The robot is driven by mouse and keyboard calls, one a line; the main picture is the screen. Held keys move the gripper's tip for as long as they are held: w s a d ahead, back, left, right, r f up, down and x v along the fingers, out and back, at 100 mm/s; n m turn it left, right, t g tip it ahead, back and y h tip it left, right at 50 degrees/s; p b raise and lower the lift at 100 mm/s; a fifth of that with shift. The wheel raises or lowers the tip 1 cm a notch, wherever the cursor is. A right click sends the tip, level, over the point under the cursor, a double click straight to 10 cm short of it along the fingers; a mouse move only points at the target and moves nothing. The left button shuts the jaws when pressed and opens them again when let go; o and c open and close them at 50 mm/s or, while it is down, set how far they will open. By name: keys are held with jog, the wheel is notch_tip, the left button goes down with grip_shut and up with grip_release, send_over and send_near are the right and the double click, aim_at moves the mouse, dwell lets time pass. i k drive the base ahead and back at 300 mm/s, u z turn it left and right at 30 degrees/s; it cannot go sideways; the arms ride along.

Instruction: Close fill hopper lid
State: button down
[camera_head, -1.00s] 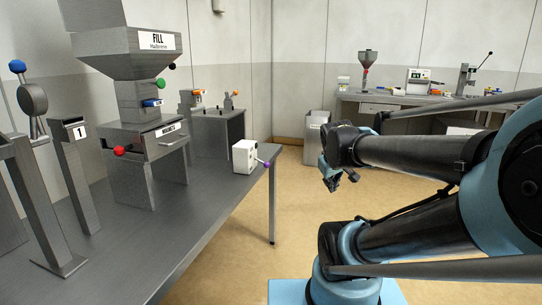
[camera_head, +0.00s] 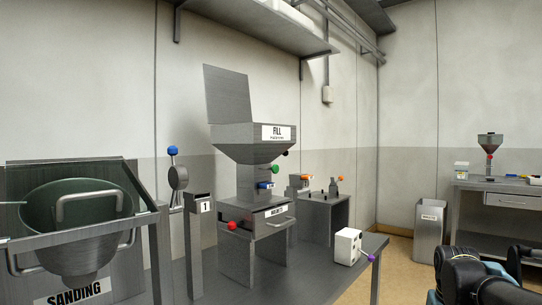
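The fill hopper (camera_head: 245,143) stands on the grey workbench in the middle of the head view. It is a grey metal box with a funnel below and a white label reading FILL. Its lid (camera_head: 227,95) is a flat grey panel standing up, tilted slightly back, along the hopper's left side, so the hopper is open. Dark parts of my arm (camera_head: 462,275) show at the bottom right corner, well to the right of the hopper and apart from it. My gripper's fingers cannot be made out there.
A sanding drum (camera_head: 75,225) stands at the left. A lever with a blue knob (camera_head: 173,151) and a post marked 1 (camera_head: 201,206) stand left of the hopper. A white box (camera_head: 347,246) sits at the bench's right end. A shelf (camera_head: 235,22) hangs above. Open floor lies right.

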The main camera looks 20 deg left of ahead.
aim_at(227, 93)
jog(key=u, duration=0.9)
